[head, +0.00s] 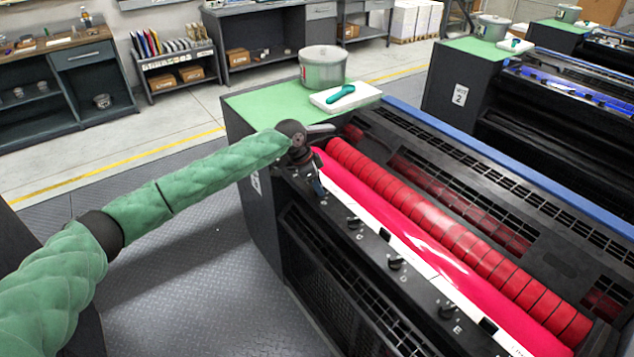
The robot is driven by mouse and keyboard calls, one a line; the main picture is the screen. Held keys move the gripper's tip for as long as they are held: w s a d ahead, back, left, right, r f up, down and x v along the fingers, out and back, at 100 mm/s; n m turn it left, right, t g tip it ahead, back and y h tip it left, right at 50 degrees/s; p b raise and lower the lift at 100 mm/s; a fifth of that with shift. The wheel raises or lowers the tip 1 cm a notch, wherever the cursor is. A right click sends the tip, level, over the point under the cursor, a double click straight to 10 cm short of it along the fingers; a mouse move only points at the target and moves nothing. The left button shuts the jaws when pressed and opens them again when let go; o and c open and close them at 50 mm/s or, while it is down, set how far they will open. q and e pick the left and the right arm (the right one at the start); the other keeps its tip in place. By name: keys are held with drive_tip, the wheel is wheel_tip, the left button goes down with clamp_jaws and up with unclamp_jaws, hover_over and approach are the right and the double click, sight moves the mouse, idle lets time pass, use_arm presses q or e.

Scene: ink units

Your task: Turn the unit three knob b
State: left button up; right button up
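The near ink unit has a row of black knobs along its front ledge. One knob (353,222) has a letter that looks like C beside it. A second knob (396,262) and a third knob (447,311), marked E, sit further down the row to the right. My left gripper (319,187) points down at the upper left end of this row, before the C knob. My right gripper is out of view.
A red ink roller (440,222) and a glossy magenta ink surface (415,240) lie just behind the ledge. A metal pot (323,68) and a white pad (357,101) with a teal tool stand on the green top (262,102). Unit 2 (459,95) stands behind.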

use_arm(q)
drive_tip(key=shift+c, duration=0.4)
clamp_jaws()
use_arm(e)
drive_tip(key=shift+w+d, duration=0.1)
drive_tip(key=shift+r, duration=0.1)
use_arm(q)
drive_tip(key=n+t+p, duration=0.1)
drive_tip(key=n, duration=0.2)
drive_tip(key=n+t+y+p, duration=0.1)
drive_tip(key=n+p, duration=0.1)
drive_tip(key=n+t+p, duration=0.1)
drive_tip(key=n+p, duration=0.1)
drive_tip(key=n, duration=0.1)
drive_tip(key=shift+s+d+r+n+y, duration=0.1)
drive_tip(key=shift+s+d+n+y, duration=0.1)
drive_tip(key=shift+n+y, duration=0.1)
drive_tip(key=shift+n+y+p, duration=0.3)
drive_tip(key=shift+n, duration=0.4)
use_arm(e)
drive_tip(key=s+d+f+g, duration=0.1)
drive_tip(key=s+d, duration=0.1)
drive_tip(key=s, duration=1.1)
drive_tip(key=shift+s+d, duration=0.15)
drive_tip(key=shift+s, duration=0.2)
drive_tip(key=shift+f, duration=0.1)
use_arm(q)
drive_tip(key=shift+o, duration=0.4)
unclamp_jaws()
